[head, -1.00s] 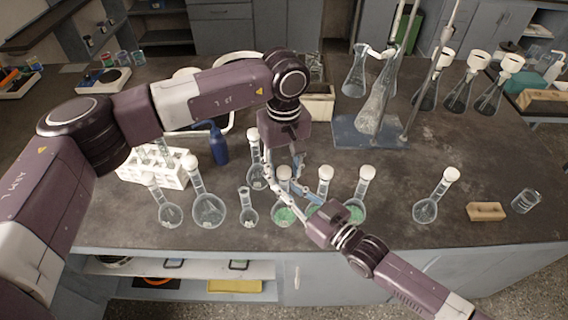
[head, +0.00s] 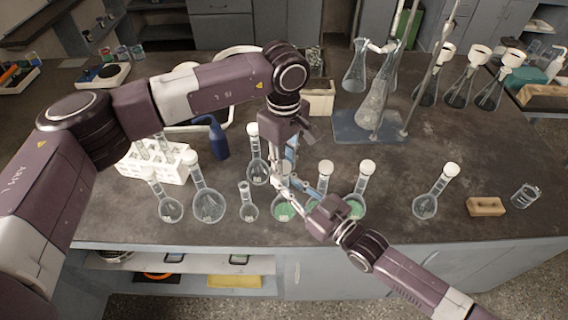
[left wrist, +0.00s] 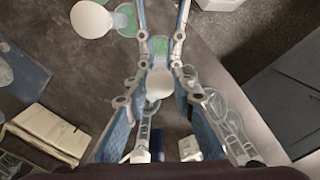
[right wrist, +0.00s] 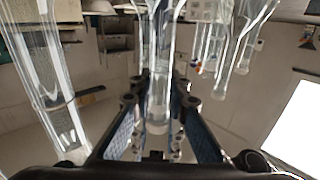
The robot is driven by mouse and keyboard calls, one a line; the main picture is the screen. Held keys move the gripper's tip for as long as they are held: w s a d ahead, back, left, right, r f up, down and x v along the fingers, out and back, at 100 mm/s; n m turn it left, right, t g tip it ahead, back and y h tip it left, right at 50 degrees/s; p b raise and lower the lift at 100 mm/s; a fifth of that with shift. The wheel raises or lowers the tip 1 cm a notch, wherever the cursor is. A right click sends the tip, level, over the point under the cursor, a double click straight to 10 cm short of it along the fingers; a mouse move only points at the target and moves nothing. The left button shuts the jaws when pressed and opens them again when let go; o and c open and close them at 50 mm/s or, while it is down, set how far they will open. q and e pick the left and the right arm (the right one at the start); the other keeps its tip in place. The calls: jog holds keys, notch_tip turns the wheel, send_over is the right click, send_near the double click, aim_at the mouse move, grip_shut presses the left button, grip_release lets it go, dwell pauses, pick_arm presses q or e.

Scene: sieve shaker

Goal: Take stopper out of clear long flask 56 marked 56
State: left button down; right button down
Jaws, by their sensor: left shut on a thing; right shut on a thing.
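The clear long-necked flask (head: 284,210) holds green contents and stands at the front middle of the bench. Its mark is too small to read. My left gripper (head: 281,180) comes down from above and is shut on its white stopper (left wrist: 159,84), which hides behind the fingers in the head view. My right gripper (head: 304,190) reaches in from the front right and is shut on the flask's clear neck, which shows between the fingers in the right wrist view (right wrist: 158,95). I cannot tell whether the stopper still sits in the neck.
Two stoppered green flasks (head: 356,208) stand close to the right. A small open flask (head: 248,211) and a stoppered flask (head: 257,172) stand close to the left. A white rack (head: 172,174) and blue bottle (head: 218,140) are behind left. Bench room is free at right.

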pick_arm(q)
jog(key=n, duration=1.7)
jog(key=shift+r, duration=0.1)
jog(key=n, duration=0.6)
jog(key=shift+n, duration=0.4)
jog(key=shift+r, duration=0.15)
jog(key=shift+r, duration=0.95)
